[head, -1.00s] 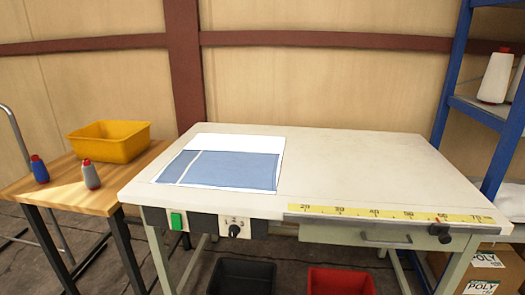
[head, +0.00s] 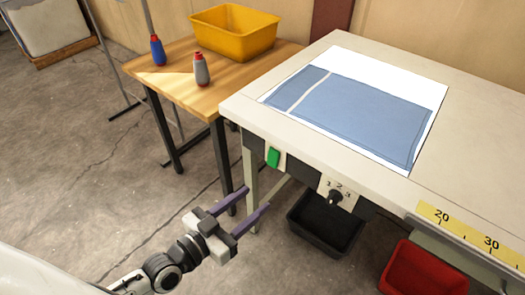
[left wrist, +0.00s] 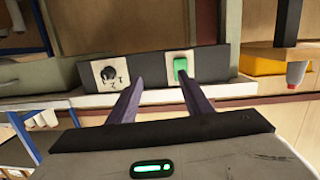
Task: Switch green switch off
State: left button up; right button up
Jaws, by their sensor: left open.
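The green switch (head: 273,157) sits on a pale plate on the front panel under the table's left front edge. In the left wrist view the green switch (left wrist: 181,66) shows ahead, just beyond the tip of the right-hand finger. My left gripper (head: 252,203) is open and empty, below and a little left of the switch in the head view, apart from it. Its two purple fingers (left wrist: 158,97) also show in the left wrist view. My right gripper is not in view.
A rotary knob (head: 336,197) is right of the switch on the same panel. A black bin (head: 325,222) and a red bin (head: 424,270) stand below the white table (head: 480,115). A wooden table (head: 190,95) holds a yellow bin (head: 234,32) and two spools.

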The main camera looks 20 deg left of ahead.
aim_at(273, 151)
pick_arm(q)
jog(key=shift+t, duration=0.9)
jog(key=w+r, duration=0.1)
jog(key=w, duration=0.2)
jog(key=w+r, duration=0.1)
jog(key=w, duration=0.3)
jog(key=w+r, duration=0.1)
jog(key=w, duration=0.3)
jog(key=shift+w+r, duration=0.2)
jog(key=shift+r, duration=0.05)
jog(key=shift+w+d, duration=0.1)
jog(key=shift+w, duration=0.45)
